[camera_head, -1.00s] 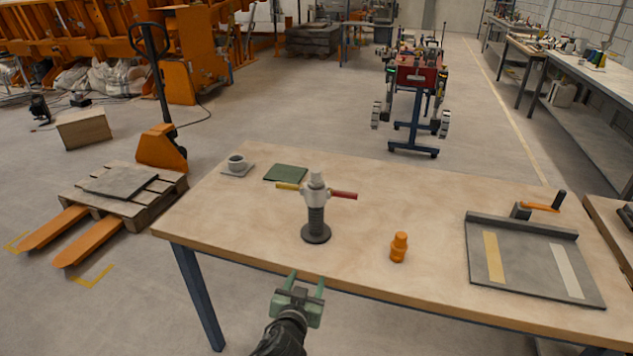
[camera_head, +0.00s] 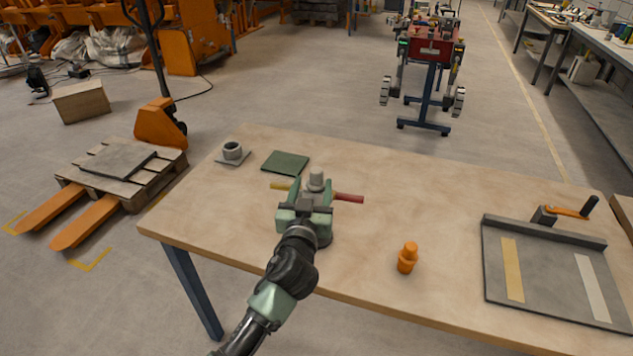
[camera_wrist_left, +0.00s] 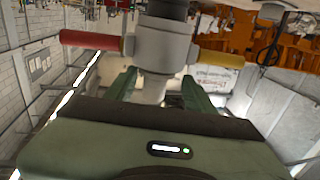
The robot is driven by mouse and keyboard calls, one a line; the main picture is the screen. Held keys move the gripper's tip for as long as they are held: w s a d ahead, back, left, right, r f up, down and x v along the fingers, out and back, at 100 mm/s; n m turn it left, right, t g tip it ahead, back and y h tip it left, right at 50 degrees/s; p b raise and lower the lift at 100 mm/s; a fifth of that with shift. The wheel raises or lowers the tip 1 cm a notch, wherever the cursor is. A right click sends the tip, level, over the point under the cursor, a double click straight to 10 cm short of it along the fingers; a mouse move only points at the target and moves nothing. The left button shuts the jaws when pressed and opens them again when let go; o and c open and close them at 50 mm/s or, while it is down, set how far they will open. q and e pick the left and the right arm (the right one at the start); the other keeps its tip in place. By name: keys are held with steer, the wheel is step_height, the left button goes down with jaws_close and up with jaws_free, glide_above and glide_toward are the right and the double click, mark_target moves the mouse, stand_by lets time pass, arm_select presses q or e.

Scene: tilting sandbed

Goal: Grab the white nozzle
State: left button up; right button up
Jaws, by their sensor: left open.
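The white nozzle (camera_head: 317,181) stands upright on the table, with a yellow handle (camera_head: 281,186) on its left and a red handle (camera_head: 348,197) on its right. My left gripper (camera_head: 312,190) is open at the near side of it and hides most of its body and dark ribbed lower part. In the left wrist view, which looks upside down, the pale nozzle (camera_wrist_left: 165,45) shows with its narrower end between my two green fingers (camera_wrist_left: 158,90). I see no grip on it and cannot tell whether a finger touches it. My right gripper is not in view.
On the table (camera_head: 420,190) an orange fitting (camera_head: 408,258) stands to the right, nearer the front edge. A grey tray (camera_head: 545,270) lies at the right end. The middle right is clear.

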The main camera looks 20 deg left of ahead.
mark_target(318, 171)
arm_select(q)
steer(key=shift+w+r+p, duration=0.25)
steer(key=shift+w+p, duration=0.05)
steer(key=shift+w, duration=0.3)
steer(key=shift+w+r+p, duration=0.25)
steer(key=shift+w, duration=0.35)
steer(key=shift+w+a+f, duration=0.15)
steer(key=shift+w, duration=1.3)
steer(key=shift+f, duration=0.1)
steer(key=c, duration=1.2)
steer(key=shift+o, duration=0.2)
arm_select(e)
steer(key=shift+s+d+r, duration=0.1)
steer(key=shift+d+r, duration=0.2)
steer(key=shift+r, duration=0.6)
